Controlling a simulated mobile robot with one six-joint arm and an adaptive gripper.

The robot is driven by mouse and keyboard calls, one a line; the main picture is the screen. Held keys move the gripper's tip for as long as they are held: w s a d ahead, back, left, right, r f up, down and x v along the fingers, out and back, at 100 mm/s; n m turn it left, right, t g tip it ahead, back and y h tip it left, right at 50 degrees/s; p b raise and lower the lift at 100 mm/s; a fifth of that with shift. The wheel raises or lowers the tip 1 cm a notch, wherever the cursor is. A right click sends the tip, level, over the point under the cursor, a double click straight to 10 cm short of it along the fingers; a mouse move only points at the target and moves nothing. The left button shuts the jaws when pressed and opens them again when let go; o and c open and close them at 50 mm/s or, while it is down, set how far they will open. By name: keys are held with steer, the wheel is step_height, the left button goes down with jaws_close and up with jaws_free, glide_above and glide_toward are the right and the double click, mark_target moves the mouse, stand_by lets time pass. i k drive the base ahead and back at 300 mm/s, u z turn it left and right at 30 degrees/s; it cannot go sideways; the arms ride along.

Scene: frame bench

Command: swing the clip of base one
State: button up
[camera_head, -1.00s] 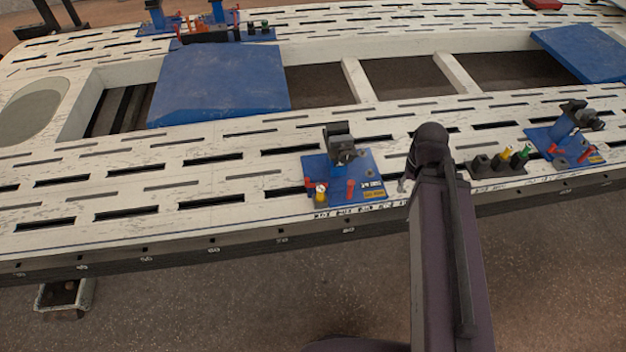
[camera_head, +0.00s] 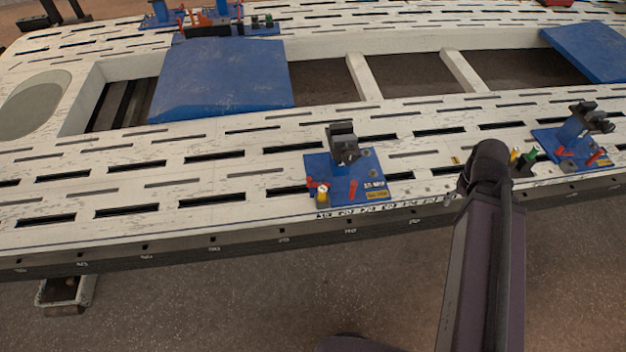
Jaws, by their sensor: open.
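A blue base plate (camera_head: 331,190) lies on the near side of the white slotted bench, at the middle of the picture. It carries a dark upright clamp-like part (camera_head: 343,143), a red piece, a yellow-and-white knob (camera_head: 321,193) and a small yellow label. A similar blue base (camera_head: 545,137) with a dark jaw part (camera_head: 590,116) and red pieces stands at the right. I cannot read which base is number one, and the clip cannot be told apart for sure. My arm rises at the lower right between the two bases; my gripper does not show.
A dark block with yellow and green knobs (camera_head: 530,156) is partly hidden behind my arm. Blue pads (camera_head: 222,80) lie over the bench's openings. More blue fixtures (camera_head: 222,27) stand at the far left. The near bench surface left of the middle base is clear.

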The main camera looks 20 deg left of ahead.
mark_target(310, 184)
steer(key=z, duration=0.15)
steer(key=k, duration=0.85)
steer(key=u, duration=0.55)
steer(key=i, duration=1)
steer(key=u, duration=0.05)
